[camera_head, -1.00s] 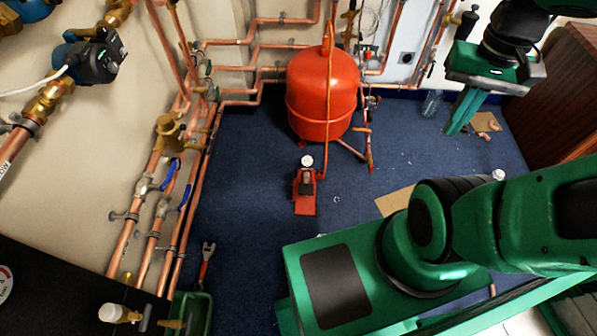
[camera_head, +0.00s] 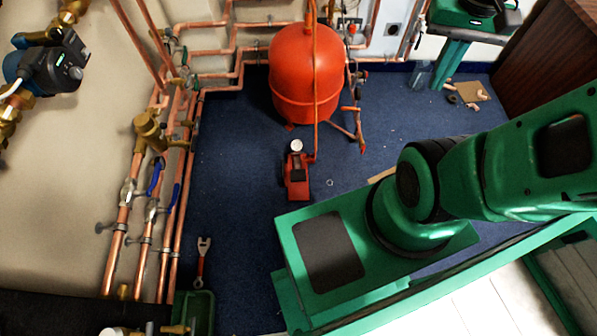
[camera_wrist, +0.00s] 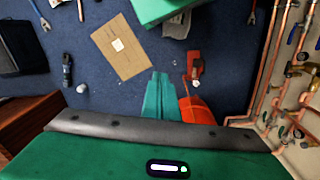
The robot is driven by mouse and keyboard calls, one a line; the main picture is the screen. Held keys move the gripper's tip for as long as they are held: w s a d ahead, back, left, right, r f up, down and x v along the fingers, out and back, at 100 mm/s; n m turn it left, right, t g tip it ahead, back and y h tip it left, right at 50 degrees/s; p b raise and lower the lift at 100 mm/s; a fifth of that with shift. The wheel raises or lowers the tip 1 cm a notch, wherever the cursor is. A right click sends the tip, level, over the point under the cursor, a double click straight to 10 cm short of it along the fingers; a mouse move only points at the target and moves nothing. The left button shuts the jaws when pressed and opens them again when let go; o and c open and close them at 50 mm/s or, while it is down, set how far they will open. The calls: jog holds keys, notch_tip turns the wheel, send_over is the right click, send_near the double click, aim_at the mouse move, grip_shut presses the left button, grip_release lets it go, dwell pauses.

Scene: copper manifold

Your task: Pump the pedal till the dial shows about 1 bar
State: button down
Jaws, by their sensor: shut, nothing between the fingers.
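A red foot pump (camera_head: 297,178) stands on the blue floor in front of the red tank (camera_head: 304,75). It carries a small round white dial (camera_head: 296,146) at its back end, too small to read. The pump (camera_wrist: 195,64) and its white dial (camera_wrist: 196,83) also show in the wrist view. A dark pad, probably the pedal, lies on the pump. My gripper (camera_head: 441,88) is shut and empty, at the upper right of the head view, well right of the pump. In the wrist view its green fingers (camera_wrist: 160,76) point towards the floor left of the pump, apart from it.
Copper pipes with blue-handled valves (camera_head: 154,178) run along the left wall. A wrench (camera_head: 202,258) lies on the floor near a green tray (camera_head: 194,310). A cardboard sheet (camera_wrist: 120,46) lies beside the pump. A wooden cabinet (camera_head: 535,65) stands at the right.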

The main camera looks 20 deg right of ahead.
aim_at(299, 174)
jog(key=w+a+f+n+h, duration=0.1)
jog(key=w+a+f, duration=0.1)
jog(key=w+f, duration=1.15)
jog(key=w+a+f+n+h, duration=0.1)
jog(key=w+f, duration=1)
jog(key=w, duration=0.5)
jog(key=w+a+f+t, duration=0.15)
jog(key=a+f, duration=0.25)
jog(key=f, duration=0.5)
jog(key=w+a+f+g, duration=0.1)
jog(key=w+a+f, duration=0.15)
jog(key=f, duration=0.55)
jog(key=s+a+f, duration=0.2)
jog(key=a+f, duration=0.1)
jog(key=f, duration=0.4)
jog(key=s+a+f+y, duration=0.1)
jog(key=s+a+f, duration=0.1)
jog(key=f, duration=0.5)
jog(key=s+a+f, duration=0.1)
jog(key=a+f, duration=0.3)
jog(key=f, duration=0.4)
jog(key=shift+s+n+t+y, duration=0.3)
jog(key=shift+s+t+y, duration=0.1)
jog(key=shift+t, duration=0.05)
jog(key=shift+a, duration=0.1)
